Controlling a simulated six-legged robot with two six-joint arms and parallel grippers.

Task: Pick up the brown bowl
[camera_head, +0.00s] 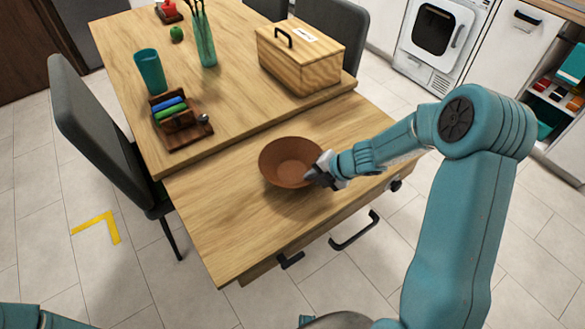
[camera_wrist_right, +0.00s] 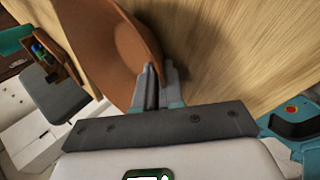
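The brown bowl (camera_head: 289,158) is upright at the front part of the wooden table, and it fills the upper left of the right wrist view (camera_wrist_right: 95,40). My right gripper (camera_head: 318,176) is at the bowl's right front rim. In the right wrist view the two fingers (camera_wrist_right: 158,82) are close together with the bowl's wall between them. A soft shadow lies below the bowl; I cannot tell whether its base touches the wood. My left gripper is out of view.
On the table (camera_head: 235,235) stand a wooden box with a lid (camera_head: 300,65), a teal cup (camera_head: 150,71), a green vase (camera_head: 205,45) and a dark wooden rack (camera_head: 183,137). A grey chair (camera_head: 95,130) stands at the left. The table's front left is clear.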

